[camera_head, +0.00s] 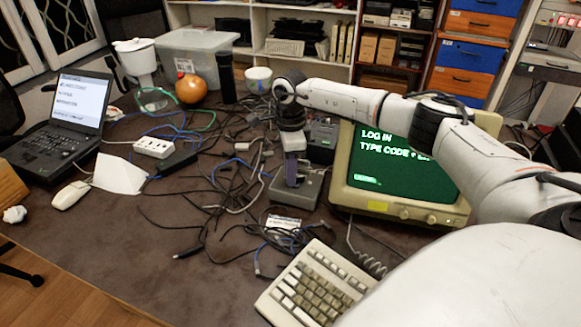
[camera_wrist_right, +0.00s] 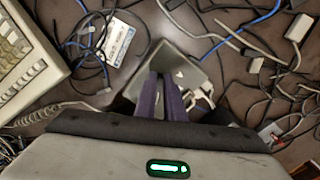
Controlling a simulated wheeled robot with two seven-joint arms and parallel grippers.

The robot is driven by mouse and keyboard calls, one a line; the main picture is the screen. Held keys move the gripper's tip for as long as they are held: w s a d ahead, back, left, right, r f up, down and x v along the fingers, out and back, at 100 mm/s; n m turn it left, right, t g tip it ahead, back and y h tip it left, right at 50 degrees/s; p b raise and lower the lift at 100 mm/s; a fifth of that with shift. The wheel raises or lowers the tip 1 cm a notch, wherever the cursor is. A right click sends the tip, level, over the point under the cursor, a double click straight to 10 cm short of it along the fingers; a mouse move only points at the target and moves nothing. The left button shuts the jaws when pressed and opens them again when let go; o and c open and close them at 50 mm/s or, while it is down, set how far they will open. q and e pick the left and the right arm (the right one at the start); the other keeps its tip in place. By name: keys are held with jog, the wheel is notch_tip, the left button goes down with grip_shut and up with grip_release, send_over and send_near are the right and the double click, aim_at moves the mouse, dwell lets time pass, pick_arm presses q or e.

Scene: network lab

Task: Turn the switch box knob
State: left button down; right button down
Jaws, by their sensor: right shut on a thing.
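The switch box (camera_head: 308,196) is a low grey box on the dark table, just left of the monitor. My right gripper (camera_head: 291,182) points down onto its top. In the right wrist view the box's grey top (camera_wrist_right: 150,62) shows under the two purple-grey fingers (camera_wrist_right: 163,78). The fingers are close together, shut on the knob, which they hide. I cannot tell which way the knob points. My left gripper is not in view.
A monitor (camera_head: 395,207) with a green screen stands right of the box. A beige keyboard (camera_head: 312,285) lies in front. Tangled cables (camera_head: 225,200) surround the box on the left. A second grey device (camera_head: 322,140) stands behind. Bare table (camera_head: 110,235) shows at front left.

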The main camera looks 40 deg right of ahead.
jog(key=c, duration=1.8)
grip_release()
jog(key=shift+c, duration=0.2)
notch_tip(320, 180, up, 10)
jog(key=shift+r, duration=0.25)
jog(key=shift+s+f, duration=0.1)
